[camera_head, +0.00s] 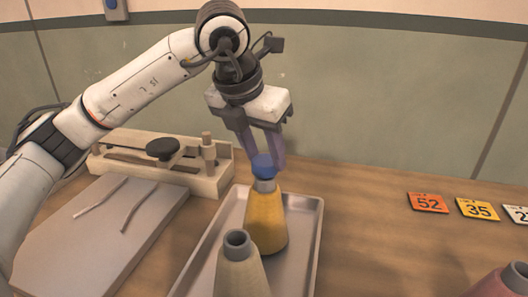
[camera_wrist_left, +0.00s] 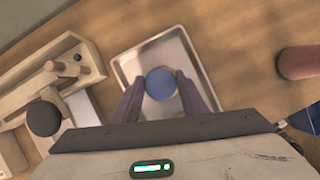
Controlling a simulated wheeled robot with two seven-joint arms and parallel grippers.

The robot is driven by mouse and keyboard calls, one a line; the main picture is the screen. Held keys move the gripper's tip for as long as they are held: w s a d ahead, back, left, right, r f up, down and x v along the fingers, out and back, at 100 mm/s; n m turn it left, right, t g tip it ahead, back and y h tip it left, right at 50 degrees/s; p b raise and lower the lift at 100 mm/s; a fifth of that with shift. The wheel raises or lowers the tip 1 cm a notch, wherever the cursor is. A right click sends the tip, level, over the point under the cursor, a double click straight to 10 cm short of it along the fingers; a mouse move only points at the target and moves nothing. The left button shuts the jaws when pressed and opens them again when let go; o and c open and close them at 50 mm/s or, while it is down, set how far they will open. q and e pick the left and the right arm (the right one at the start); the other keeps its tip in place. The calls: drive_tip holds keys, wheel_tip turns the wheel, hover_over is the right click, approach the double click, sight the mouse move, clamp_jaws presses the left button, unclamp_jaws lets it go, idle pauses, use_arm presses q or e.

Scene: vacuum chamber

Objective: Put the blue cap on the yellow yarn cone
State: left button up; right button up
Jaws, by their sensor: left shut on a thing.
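The blue cap (camera_head: 263,165) is between the fingertips of my left gripper (camera_head: 262,158), which is shut on it. The yellow yarn cone (camera_head: 265,220) stands upright on the metal tray (camera_head: 315,232). The cap is directly over the cone's grey top (camera_head: 264,185) and looks touching or very close; I cannot tell whether it is seated. My right gripper is not in view.
A beige cone (camera_head: 242,270) with a grey top stands in front on the tray. A wooden fixture with a black knob (camera_head: 163,149) and a grey board (camera_head: 100,235) lie left. Number cards (camera_head: 428,203) and a red cone (camera_head: 503,282) are right. The table between is clear.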

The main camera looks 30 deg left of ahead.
sight(262, 162)
use_arm(q)
drive_tip(key=shift+f, duration=0.15)
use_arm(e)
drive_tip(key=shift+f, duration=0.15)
